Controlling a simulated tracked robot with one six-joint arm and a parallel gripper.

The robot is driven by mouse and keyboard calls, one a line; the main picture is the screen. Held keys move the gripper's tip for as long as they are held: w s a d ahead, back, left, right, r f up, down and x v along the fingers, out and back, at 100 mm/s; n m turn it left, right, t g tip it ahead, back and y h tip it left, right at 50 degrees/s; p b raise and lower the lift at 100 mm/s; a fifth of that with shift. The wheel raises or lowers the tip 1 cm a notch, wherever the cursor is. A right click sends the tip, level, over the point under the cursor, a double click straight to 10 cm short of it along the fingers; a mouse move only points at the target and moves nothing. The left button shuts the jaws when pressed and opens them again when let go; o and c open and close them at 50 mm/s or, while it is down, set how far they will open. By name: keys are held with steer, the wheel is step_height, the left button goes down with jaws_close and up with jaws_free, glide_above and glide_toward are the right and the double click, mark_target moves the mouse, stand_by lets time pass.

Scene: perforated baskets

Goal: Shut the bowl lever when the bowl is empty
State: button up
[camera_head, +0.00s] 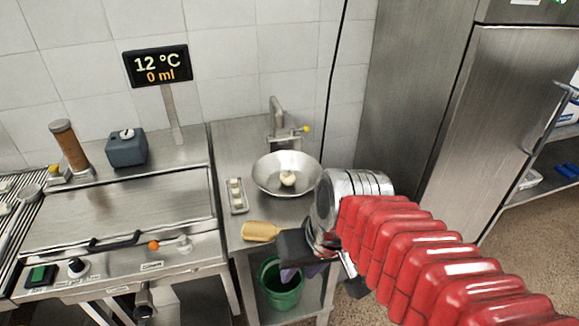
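A wide metal bowl (262,176) stands on the steel counter, with one pale, rounded lump (288,179) inside it. Behind the bowl is a metal tap-like fitting (278,118) with a small yellow-tipped lever (304,129) pointing right; whether this is the bowl lever, and whether it is open or shut, I cannot tell. My gripper (296,250) is dark and sits at the counter's front edge, in front of and below the bowl, apart from it. My arm hides its fingertips partly, so its opening is unclear.
A tan paddle-like object (262,231) lies left of my gripper. A narrow tray with pale pieces (237,196) lies left of the bowl. A green bucket (282,290) stands below the counter. A display (157,67) reads 12 °C, 0 ml. A steel cabinet (480,120) stands right.

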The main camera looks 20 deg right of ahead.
steer(key=r, duration=0.1)
steer(key=r+t+h, duration=0.1)
steer(key=r, duration=0.1)
steer(key=d+r+n+t, duration=0.1)
steer(key=shift+w+r+h, duration=0.3)
steer(key=shift+w+r, duration=0.1)
steer(key=shift+a, duration=0.15)
